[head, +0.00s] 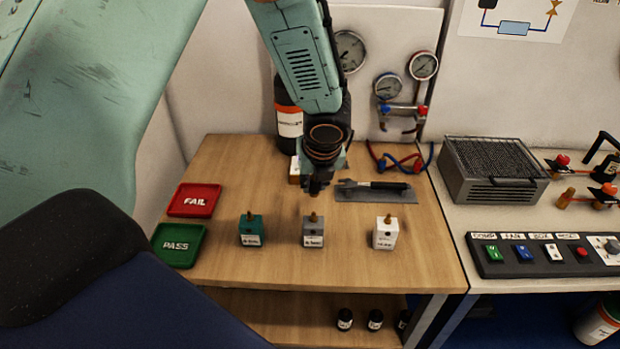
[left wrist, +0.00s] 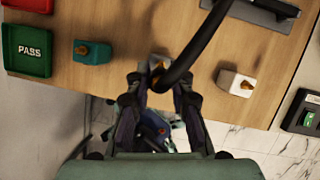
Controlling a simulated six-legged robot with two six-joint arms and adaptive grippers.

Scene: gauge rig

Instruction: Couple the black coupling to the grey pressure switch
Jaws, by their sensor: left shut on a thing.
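The grey pressure switch (head: 313,236) stands upright on the wooden bench with a brass fitting on top, between a green switch (head: 252,232) and a white switch (head: 385,236). My left gripper (head: 317,190) points down above it, with a visible gap in the head view. In the left wrist view my left gripper (left wrist: 158,88) is shut on the black coupling (left wrist: 184,65), whose dark hose curves up and across. The hose and fingers partly hide the grey switch there, so I cannot tell its exact alignment with the coupling. My right gripper is not in view.
The red FAIL tray (head: 195,200) and green PASS tray (head: 178,245) lie at the bench's left. A flat grey plate with a black-handled tool (head: 377,190) lies behind the white switch. Gauges (head: 390,86) hang behind. A button panel (head: 540,254) is at right.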

